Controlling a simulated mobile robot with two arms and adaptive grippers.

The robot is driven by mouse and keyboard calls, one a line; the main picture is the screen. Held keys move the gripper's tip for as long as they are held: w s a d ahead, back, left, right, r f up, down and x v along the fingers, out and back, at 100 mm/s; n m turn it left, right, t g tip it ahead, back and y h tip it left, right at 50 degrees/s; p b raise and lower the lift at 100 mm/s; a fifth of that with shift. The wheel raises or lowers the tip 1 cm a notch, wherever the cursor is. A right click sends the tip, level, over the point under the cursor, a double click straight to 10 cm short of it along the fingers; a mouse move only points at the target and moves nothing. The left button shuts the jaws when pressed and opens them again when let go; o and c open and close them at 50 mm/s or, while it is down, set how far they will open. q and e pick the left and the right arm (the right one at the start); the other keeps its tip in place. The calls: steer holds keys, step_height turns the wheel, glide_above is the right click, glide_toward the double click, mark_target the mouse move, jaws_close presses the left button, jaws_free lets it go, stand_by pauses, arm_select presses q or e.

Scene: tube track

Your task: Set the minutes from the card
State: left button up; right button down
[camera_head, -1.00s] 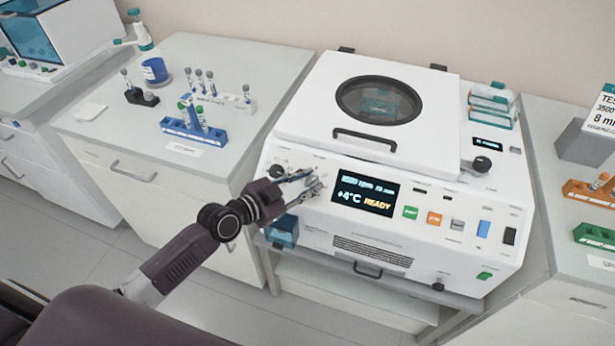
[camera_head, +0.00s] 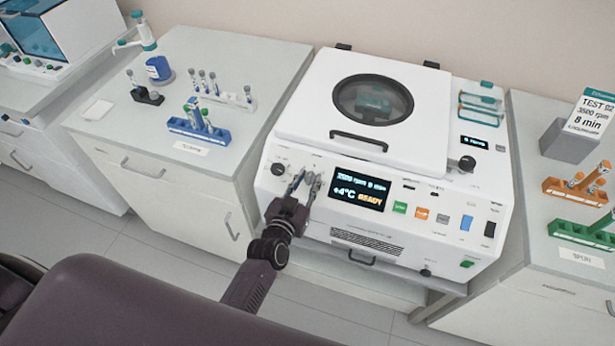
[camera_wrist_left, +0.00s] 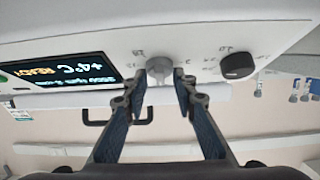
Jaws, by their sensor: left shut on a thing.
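The white card (camera_head: 590,115) stands on a grey block at the right and reads TEST, 3500 rpm, 8 min. The centrifuge (camera_head: 484,190) has a dark display (camera_head: 359,187) that appears to read 3500 rpm, 8 min, +4°C, READY. My left gripper (camera_head: 305,182) is at the front panel, left of the display. In the left wrist view, its fingertips (camera_wrist_left: 160,80) are shut on a grey knob (camera_wrist_left: 158,66). In the head view the fingers mostly hide that knob. A black knob (camera_head: 278,169) sits left of the gripper. My right gripper is not in view.
Green (camera_head: 400,208) and orange (camera_head: 422,214) buttons sit right of the display. The round-windowed lid (camera_head: 300,130) is closed. Tube racks stand on the left bench (camera_head: 235,60) and right bench (camera_head: 530,140). Open floor lies in front of the left bench.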

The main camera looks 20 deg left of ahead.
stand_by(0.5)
arm_select(q)
steer(key=o, duration=1.2)
steer(key=shift+c, duration=0.2)
steer(key=v, duration=1.2)
steer(key=shift+d, duration=0.1)
